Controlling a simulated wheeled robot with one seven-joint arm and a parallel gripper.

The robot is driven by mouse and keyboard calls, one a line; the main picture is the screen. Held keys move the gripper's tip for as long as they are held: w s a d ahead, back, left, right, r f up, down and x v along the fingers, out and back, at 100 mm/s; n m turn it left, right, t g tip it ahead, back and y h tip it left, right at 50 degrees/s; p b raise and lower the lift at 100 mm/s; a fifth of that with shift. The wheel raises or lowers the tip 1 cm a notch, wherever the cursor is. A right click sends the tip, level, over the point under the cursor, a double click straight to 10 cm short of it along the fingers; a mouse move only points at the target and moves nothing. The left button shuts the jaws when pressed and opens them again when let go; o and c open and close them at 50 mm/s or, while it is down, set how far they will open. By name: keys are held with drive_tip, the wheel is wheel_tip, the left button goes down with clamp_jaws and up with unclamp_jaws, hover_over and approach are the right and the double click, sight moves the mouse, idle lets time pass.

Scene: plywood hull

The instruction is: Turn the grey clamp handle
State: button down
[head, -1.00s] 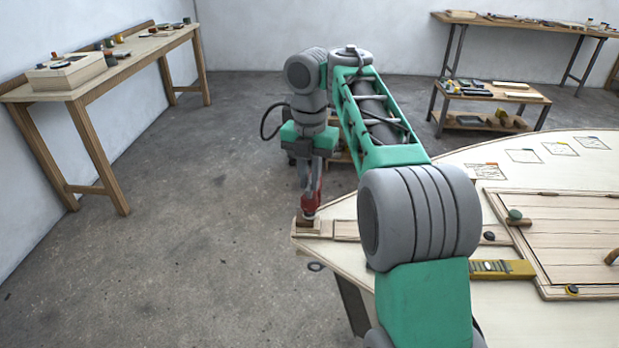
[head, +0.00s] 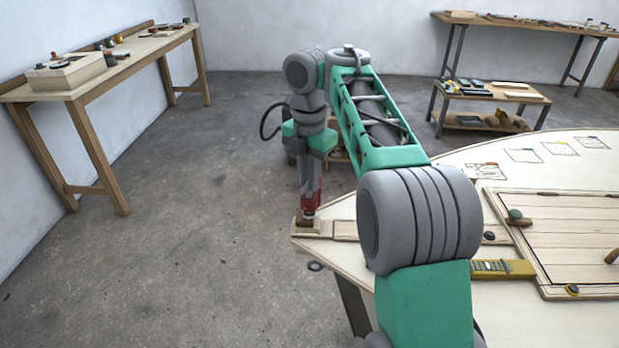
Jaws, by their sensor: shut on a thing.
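My gripper (head: 310,208) points straight down at the near-left corner of the pale plywood hull (head: 344,210). Its red fingers are shut on the grey clamp handle (head: 308,216), of which only a small grey bit shows at the fingertips. The fingers hide the rest of the handle, so its angle cannot be told. Below it, a brown clamp body (head: 304,222) sits on a small wooden block (head: 306,231) at the hull corner.
A yellow level (head: 505,268) and a planked hatch (head: 570,240) lie on the hull to the right of my arm. A dark ring (head: 314,266) hangs under the hull edge. A workbench (head: 140,48) stands at the left. The floor between is clear.

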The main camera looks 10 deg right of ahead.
drive_tip(key=m, duration=0.4)
drive_tip(key=shift+m, duration=0.3)
drive_tip(key=m, duration=0.3)
drive_tip(key=shift+m, duration=0.3)
drive_tip(key=m, duration=0.4)
drive_tip(key=shift+m, duration=0.3)
drive_tip(key=m, duration=0.3)
drive_tip(key=shift+m, duration=0.3)
drive_tip(key=m, duration=0.3)
drive_tip(key=shift+m, duration=0.3)
drive_tip(key=m+p, duration=0.2)
drive_tip(key=m, duration=0.1)
drive_tip(key=shift+r+m, duration=0.25)
drive_tip(key=shift+m, duration=0.05)
drive_tip(key=m+p, duration=0.3)
drive_tip(key=p, duration=0.1)
drive_tip(key=shift+r+m, duration=0.1)
drive_tip(key=shift+m, duration=0.2)
drive_tip(key=shift+f+m+p, duration=0.25)
drive_tip(key=shift+m+p, duration=0.9)
drive_tip(key=shift+m, duration=0.25)
drive_tip(key=shift+w, duration=0.1)
